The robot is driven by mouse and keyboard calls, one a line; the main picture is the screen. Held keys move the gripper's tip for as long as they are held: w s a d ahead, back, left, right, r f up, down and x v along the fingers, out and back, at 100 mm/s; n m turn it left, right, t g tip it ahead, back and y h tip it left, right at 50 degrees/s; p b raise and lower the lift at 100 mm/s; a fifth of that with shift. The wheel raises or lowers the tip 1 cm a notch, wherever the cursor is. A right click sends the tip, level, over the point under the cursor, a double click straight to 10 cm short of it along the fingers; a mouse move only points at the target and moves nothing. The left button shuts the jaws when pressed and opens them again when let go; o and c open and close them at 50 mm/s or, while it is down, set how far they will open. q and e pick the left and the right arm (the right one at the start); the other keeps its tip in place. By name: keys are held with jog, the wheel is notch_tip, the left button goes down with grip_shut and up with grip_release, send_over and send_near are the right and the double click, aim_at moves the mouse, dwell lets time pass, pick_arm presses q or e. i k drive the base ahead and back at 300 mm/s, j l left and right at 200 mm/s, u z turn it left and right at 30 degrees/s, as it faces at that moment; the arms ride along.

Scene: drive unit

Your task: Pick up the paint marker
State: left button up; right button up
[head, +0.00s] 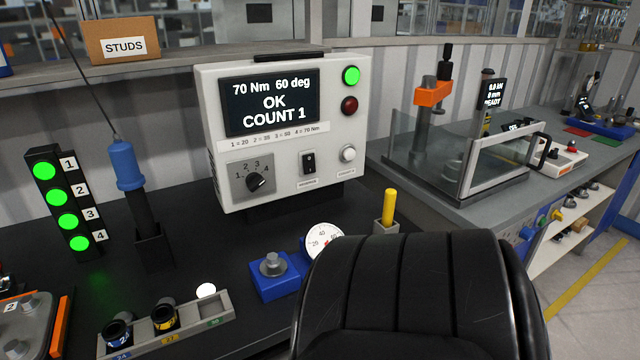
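A yellow paint marker (389,206) stands upright in a small grey holder (386,228) on the dark bench, right of the centre. The lower part of the marker is inside the holder. No gripper fingers show in the head view, so I cannot see either gripper.
A white torque controller (285,135) stands behind the marker. A blue block with a bolt (275,275) and a round dial gauge (322,240) sit left of it. A blue screwdriver (126,165) and a socket tray (190,325) are further left. A glass-guarded press (440,150) stands right.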

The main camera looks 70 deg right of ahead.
aim_at(390, 195)
jog(key=z, duration=1.65)
